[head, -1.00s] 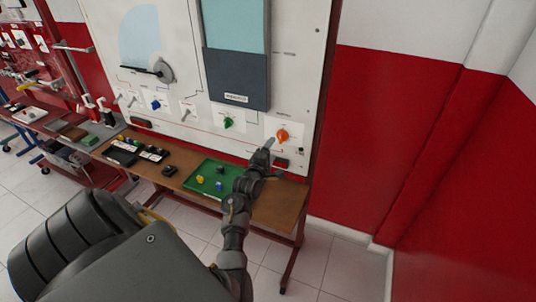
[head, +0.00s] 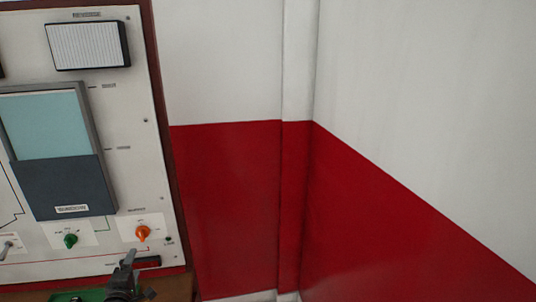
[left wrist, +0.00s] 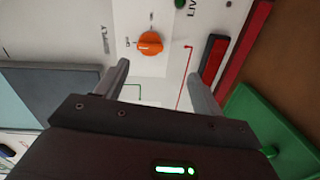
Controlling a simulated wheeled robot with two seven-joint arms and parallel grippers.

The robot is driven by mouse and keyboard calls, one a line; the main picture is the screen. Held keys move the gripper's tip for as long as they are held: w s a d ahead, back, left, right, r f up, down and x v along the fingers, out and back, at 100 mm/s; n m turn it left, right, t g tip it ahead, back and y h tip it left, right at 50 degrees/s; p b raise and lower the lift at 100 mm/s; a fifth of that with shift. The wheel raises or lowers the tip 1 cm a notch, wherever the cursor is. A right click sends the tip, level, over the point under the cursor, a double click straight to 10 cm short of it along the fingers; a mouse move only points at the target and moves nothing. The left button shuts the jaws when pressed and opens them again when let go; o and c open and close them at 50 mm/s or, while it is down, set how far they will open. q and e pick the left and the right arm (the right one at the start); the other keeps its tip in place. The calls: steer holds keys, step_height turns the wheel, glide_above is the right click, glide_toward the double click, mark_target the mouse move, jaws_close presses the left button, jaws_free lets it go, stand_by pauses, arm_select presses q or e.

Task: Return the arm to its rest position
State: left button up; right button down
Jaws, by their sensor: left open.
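My left gripper (head: 128,262) shows at the bottom of the head view, in front of the lower right part of the white panel (head: 90,262). In the left wrist view its two fingers (left wrist: 157,82) stand apart with nothing between them. An orange knob (head: 142,233) is on the panel just above the gripper. In the left wrist view the orange knob (left wrist: 150,43) lies beyond the fingertips, apart from them. Most of the left arm is out of the head view. My right gripper is not in view.
A green knob (head: 71,240) and a screen (head: 48,125) are on the panel. A green tray (left wrist: 275,115) lies on the brown bench (left wrist: 290,50) close to the gripper. A red and white wall (head: 225,200) and its corner stand right of the panel.

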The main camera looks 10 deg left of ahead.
arm_select(q)
steer(key=s+d+f+m+g+h, duration=0.2)
steer(key=s+d+f+m+g, duration=0.15)
steer(key=s+d+m, duration=0.6)
steer(key=s+d+f+m+g+h, duration=0.25)
steer(key=s+d+m+g, duration=0.3)
steer(key=s, duration=0.65)
steer(key=s+d+f+m+g+h, duration=0.1)
steer(key=s+d+f+m+g, duration=0.3)
steer(key=s+d+m, duration=0.55)
steer(key=s+f+n+g+b, duration=0.1)
steer(key=s+f+n+b, duration=0.15)
steer(key=f, duration=2.45)
steer(key=s+a+f, duration=0.2)
steer(key=s+f, duration=0.6)
steer(key=f, duration=0.1)
steer(key=s+a+f+g, duration=0.1)
steer(key=s+f, duration=0.7)
steer(key=s, duration=0.1)
steer(key=shift+s+a+f+m, duration=0.25)
steer(key=shift+a+f+m, duration=0.05)
steer(key=shift+a+f, duration=0.1)
